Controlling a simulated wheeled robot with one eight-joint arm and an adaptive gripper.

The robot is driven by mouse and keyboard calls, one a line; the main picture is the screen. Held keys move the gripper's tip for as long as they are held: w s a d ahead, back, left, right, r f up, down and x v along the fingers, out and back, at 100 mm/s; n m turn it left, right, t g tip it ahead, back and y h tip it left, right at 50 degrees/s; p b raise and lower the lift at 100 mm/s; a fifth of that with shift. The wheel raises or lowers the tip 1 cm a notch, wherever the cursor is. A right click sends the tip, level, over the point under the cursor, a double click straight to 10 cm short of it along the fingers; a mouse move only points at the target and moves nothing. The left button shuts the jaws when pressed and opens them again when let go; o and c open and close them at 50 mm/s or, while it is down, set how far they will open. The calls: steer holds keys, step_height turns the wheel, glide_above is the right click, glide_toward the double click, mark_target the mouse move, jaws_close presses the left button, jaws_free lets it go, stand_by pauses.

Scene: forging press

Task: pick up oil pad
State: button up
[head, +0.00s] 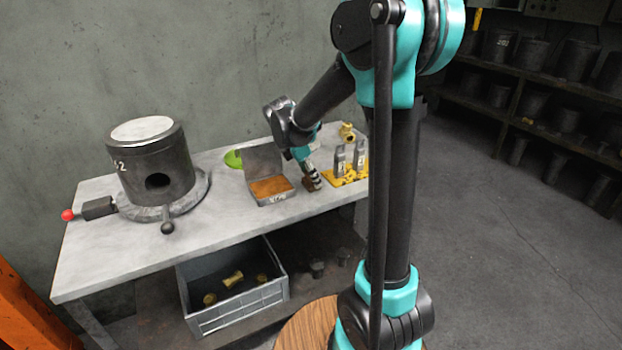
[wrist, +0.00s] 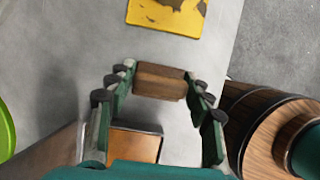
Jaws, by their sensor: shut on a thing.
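A brown two-tone block (wrist: 160,82), which seems to be the oil pad, sits between my fingertips in the wrist view. In the head view the block (head: 312,185) shows small under my gripper (head: 313,177). My gripper (wrist: 158,75) is shut on it, with fingers touching both ends. I cannot tell whether the block touches the table or is slightly above it. Just left of it stands an open grey tin (head: 272,199) with an orange-brown filling. The filling (wrist: 135,143) also shows below the block in the wrist view.
A yellow plate (head: 348,178) with two grey upright pieces is close on the right, with a brass part (head: 347,132) behind. A green round thing (head: 233,159) lies behind the tin. A dark cylinder (head: 155,165) stands left. A grey crate (head: 240,315) is below the table (head: 90,250).

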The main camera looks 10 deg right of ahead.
step_height(320, 180, up, 20)
stand_by(0.5)
steer(key=o, duration=0.5)
steer(key=c, duration=0.3)
